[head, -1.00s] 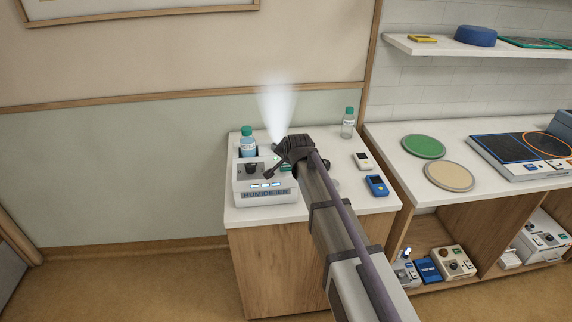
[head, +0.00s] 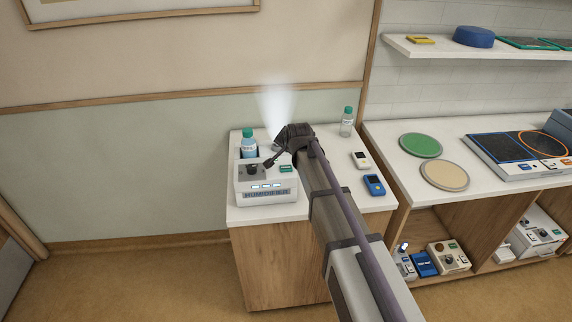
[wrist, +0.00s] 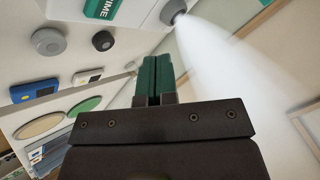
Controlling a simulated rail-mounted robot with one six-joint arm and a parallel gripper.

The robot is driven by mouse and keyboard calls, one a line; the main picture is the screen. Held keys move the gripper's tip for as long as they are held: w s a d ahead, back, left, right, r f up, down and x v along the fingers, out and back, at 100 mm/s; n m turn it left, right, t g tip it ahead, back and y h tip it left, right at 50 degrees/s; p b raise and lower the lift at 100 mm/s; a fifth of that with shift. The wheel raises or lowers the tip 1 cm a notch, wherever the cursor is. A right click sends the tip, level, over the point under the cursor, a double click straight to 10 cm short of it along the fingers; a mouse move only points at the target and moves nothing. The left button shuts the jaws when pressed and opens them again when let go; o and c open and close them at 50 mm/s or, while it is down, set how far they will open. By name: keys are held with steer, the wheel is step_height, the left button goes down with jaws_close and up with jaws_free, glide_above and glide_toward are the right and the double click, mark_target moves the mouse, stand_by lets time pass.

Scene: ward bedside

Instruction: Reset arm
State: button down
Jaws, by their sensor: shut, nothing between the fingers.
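My gripper (head: 270,163) is over the top of the white humidifier (head: 266,196), beside its dark knob (head: 252,169) and green label (head: 285,168). In the wrist view my gripper's green fingers (wrist: 155,78) are closed together with nothing between them. Mist rises from a grey nozzle (wrist: 173,11) on the humidifier, close to the fingers in that view. A green label reading TIME (wrist: 101,8) also shows there. I cannot tell from the head view how far the fingertips are above the humidifier.
A green-capped bottle (head: 248,143) stands at the humidifier's back left, another bottle (head: 347,122) at the cabinet's back right. A white device (head: 360,160) and a blue device (head: 374,185) lie on the right. A counter (head: 390,138) with round mats adjoins.

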stand_by(0.6)
steer(key=s+d+f+n+g, duration=0.2)
steer(key=s+d+g, duration=0.1)
steer(key=s, duration=0.8)
steer(key=s+d+f+n+g+h+b, duration=0.1)
steer(key=s+d+f+n+g, duration=0.1)
steer(key=s, duration=0.9)
steer(key=s+d+f+n+g+b, duration=0.1)
steer(key=s+d+f+n+g, duration=0.2)
steer(key=s, duration=0.9)
steer(key=shift+d+f+g, duration=0.4)
steer(key=shift+d+g, duration=0.1)
steer(key=shift+d, duration=0.75)
steer(key=shift+s, duration=0.1)
